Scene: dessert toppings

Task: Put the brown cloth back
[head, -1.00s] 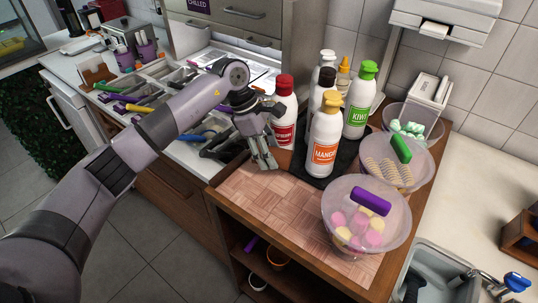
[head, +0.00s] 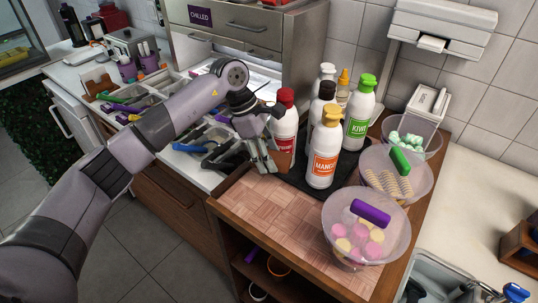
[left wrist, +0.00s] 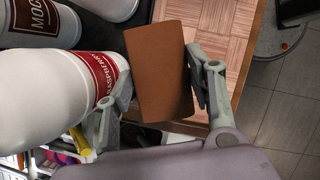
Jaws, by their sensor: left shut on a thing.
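The brown cloth, a flat folded rectangle, is between the fingers of my left gripper; it shows in the left wrist view (left wrist: 160,72) and as a small brown patch in the head view (head: 284,161). My left gripper (head: 266,160) is shut on it, low over the back left of the wooden counter; it also shows in the left wrist view (left wrist: 157,88). The cloth is beside the white raspberry bottle with the red cap (head: 284,124). I cannot tell whether the cloth touches the counter. My right gripper is not in view.
The mango bottle (head: 324,150), kiwi bottle (head: 359,112) and other bottles stand on a dark mat right of the gripper. The wood-patterned surface (head: 265,208) in front is clear.

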